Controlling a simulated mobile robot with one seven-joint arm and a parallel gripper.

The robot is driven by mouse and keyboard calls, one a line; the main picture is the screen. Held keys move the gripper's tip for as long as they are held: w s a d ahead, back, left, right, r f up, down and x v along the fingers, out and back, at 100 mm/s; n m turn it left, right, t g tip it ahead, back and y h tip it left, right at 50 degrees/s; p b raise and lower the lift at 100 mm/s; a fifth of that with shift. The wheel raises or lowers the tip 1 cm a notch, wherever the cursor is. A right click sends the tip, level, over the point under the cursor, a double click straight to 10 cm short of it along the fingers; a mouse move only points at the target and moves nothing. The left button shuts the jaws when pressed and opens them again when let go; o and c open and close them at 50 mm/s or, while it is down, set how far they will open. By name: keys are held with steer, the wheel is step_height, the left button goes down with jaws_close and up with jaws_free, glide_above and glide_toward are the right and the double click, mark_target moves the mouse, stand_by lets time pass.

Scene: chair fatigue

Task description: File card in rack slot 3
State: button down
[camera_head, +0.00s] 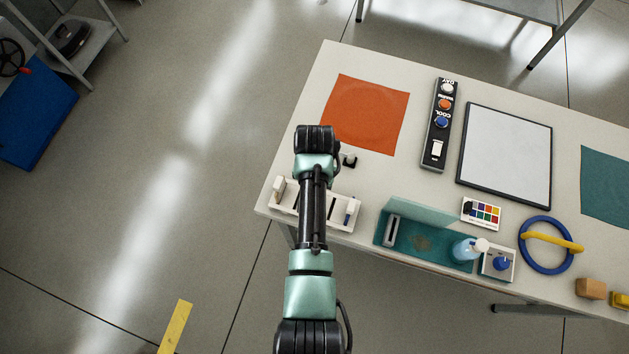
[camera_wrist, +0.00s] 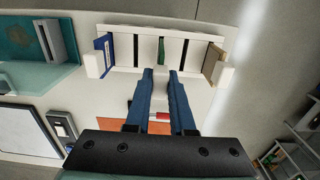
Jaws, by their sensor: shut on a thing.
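In the wrist view my gripper (camera_wrist: 160,74) has its two blue fingers close together, shut on a card (camera_wrist: 162,116). The rack holds a blue card (camera_wrist: 105,50) at the left end, a green one (camera_wrist: 161,50) in the middle and a tan one (camera_wrist: 214,62) at the right end. Dark slots between them look empty. In the head view my arm covers the middle of the rack (camera_head: 337,225).
An orange mat (camera_head: 366,112) lies on the table beyond the rack. A teal tray with a clear panel (camera_head: 425,240) stands close right of the rack. A black button panel (camera_head: 439,125) and a framed white board (camera_head: 506,150) lie farther right. The rack sits near the table's front left corner.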

steer(key=shift+f+b, duration=1.3)
steer(key=shift+f, duration=0.55)
steer(key=c, duration=0.7)
jaws_free()
steer(key=shift+r, duration=0.1)
step_height(320, 180, up, 13)
steer(key=shift+f+b, duration=0.1)
steer(key=shift+b, duration=0.75)
